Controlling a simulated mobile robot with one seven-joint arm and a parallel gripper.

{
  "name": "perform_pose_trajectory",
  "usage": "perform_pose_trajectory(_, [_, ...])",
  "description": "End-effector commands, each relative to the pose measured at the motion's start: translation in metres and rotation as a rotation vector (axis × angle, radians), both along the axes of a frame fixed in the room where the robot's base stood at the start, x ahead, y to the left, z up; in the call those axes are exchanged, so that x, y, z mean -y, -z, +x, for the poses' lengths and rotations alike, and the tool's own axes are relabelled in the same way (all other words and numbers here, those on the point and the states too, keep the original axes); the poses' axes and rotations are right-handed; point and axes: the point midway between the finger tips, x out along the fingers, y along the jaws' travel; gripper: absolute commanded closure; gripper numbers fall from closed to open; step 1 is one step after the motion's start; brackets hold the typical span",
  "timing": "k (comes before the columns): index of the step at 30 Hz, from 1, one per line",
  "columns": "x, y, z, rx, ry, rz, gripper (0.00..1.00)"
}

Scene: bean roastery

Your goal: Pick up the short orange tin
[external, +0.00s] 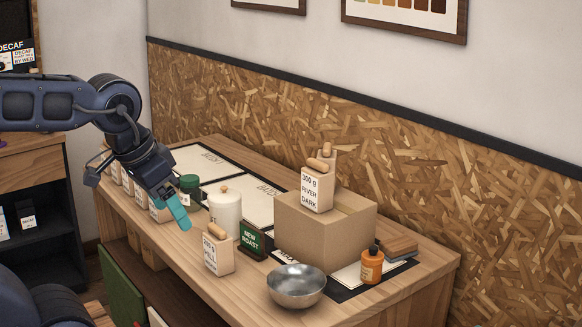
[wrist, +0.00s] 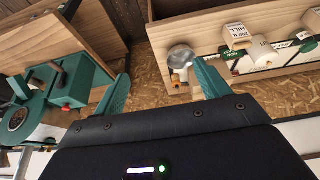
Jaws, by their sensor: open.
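A small orange container with a dark top and a pale label (external: 372,270) stands upright at the right front of the wooden counter, on a dark-edged mat. It is the only orange tin-like thing I can make out in the external view. In the wrist view a small orange spot (wrist: 176,85) shows beside the metal bowl, too small to identify surely. My gripper (external: 182,216) is high over the counter's left part, well left of the orange container. Its teal fingers are apart and empty; in the wrist view the gap (wrist: 162,76) between them is clear.
A metal bowl (external: 297,286) and a cardboard box (external: 345,235) with bags on top stand left of the orange container. A white canister (external: 225,215), green sign (external: 252,241) and small bag (external: 217,256) stand nearer my gripper.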

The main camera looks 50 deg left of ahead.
Motion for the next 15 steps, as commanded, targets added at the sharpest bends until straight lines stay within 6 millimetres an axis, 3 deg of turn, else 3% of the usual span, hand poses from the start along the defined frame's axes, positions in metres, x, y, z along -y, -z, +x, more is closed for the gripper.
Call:
perform_pose_trajectory(8, [0.000,-0.001,0.007,-0.002,0.003,0.005,0.25])
perform_pose_trajectory(15, [0.001,-0.007,0.058,-0.012,0.033,0.036,0.25])
